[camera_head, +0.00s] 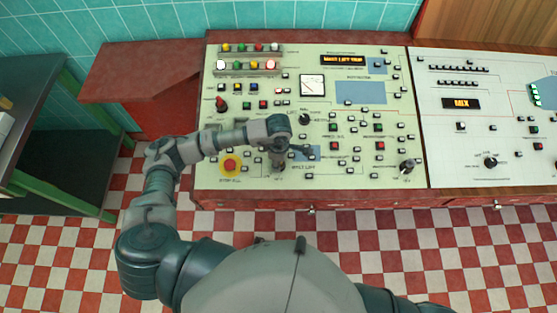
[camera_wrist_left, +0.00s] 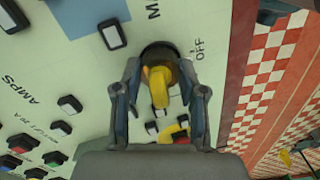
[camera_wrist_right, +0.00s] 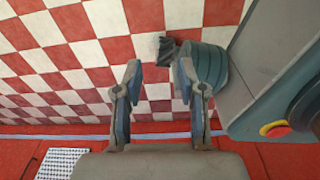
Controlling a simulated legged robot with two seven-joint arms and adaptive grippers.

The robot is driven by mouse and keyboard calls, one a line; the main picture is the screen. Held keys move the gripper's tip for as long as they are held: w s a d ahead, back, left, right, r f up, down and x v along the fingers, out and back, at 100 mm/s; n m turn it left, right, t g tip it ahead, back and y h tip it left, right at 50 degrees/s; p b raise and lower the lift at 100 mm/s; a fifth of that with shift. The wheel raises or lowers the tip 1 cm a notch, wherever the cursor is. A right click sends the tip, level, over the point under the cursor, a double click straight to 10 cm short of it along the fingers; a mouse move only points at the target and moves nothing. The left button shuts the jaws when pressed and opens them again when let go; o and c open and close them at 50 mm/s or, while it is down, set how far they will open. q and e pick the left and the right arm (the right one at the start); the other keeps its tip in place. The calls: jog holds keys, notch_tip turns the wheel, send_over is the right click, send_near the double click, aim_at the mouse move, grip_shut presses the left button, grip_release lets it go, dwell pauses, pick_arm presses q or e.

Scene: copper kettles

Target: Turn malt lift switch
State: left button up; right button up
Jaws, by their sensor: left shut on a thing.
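The malt lift switch is a rotary switch with a yellow handle (camera_wrist_left: 160,88) on a dark round base in the left wrist view. The word OFF is printed beside the base. My left gripper (camera_wrist_left: 159,80) has one finger on each side of the handle and is shut on it. In the head view, my left gripper (camera_head: 280,158) reaches down to the lower left of the pale control panel (camera_head: 240,110), near the MALT LIFT label, and largely hides the switch. My right gripper (camera_wrist_right: 158,76) is open and empty above the checkered floor.
A red emergency button (camera_head: 230,165) on a yellow disc lies left of the switch. Several small push buttons and another rotary knob (camera_head: 407,167) surround it. A second panel (camera_head: 470,130) with a MIX display adjoins at right. A dark green-edged table (camera_head: 62,140) stands at left.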

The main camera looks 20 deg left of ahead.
pick_arm(q)
jog(key=shift+w, duration=0.1)
pick_arm(e)
jog(key=shift+w, duration=0.15)
pick_arm(q)
jog(key=o, duration=1.1)
jog(key=shift+o, duration=0.2)
jog(key=shift+r, duration=0.15)
notch_tip(320, 180, up, 12)
jog(key=shift+f, duration=0.2)
pick_arm(e)
jog(key=shift+w, duration=0.2)
